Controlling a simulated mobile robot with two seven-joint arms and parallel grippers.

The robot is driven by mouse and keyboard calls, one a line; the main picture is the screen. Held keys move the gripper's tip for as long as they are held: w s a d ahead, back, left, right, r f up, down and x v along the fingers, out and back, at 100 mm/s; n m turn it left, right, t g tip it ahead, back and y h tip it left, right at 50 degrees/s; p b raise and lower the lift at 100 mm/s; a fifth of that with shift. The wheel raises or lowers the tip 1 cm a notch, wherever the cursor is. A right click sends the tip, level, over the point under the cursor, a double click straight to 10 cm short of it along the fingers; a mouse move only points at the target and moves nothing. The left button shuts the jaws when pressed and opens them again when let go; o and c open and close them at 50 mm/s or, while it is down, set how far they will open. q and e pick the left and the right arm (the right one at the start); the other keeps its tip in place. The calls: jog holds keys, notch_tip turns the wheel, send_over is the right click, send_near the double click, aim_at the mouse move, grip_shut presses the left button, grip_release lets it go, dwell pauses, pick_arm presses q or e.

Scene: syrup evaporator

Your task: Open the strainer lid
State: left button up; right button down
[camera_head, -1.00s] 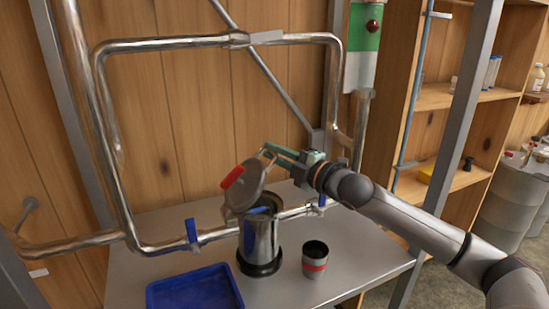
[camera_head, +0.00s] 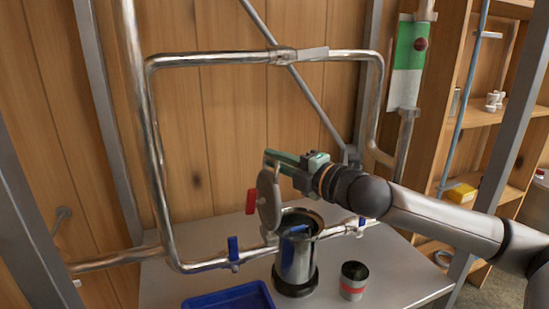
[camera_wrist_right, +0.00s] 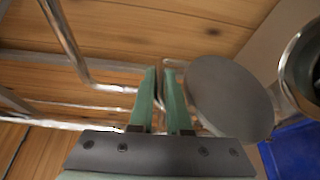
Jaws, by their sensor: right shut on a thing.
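The strainer (camera_head: 297,262) is an upright metal cylinder with a dark base on the table, its round mouth showing. Its grey disc lid (camera_head: 269,203) stands nearly upright at the left of the mouth, with a red tab (camera_head: 251,201) on its left. My right gripper (camera_head: 271,156) is at the lid's upper edge, shut on a thin metal lid handle. In the right wrist view its green fingers (camera_wrist_right: 163,72) are close together beside the lid (camera_wrist_right: 230,98). The strainer's rim (camera_wrist_right: 288,62) is at the right there. The exact grip is small. My left gripper is out of view.
Steel pipes (camera_head: 155,150) with blue valve handles (camera_head: 233,248) frame the strainer. A blue tray (camera_head: 230,297) is in front at the left. A grey cup with a red band (camera_head: 353,281) stands right of the strainer. Table at the right is clear.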

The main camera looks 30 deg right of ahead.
jog(key=shift+a+f, duration=0.3)
jog(key=c, duration=1.1)
grip_release()
jog(key=shift+d, duration=0.1)
jog(key=shift+o, duration=1)
jog(key=shift+r, duration=0.15)
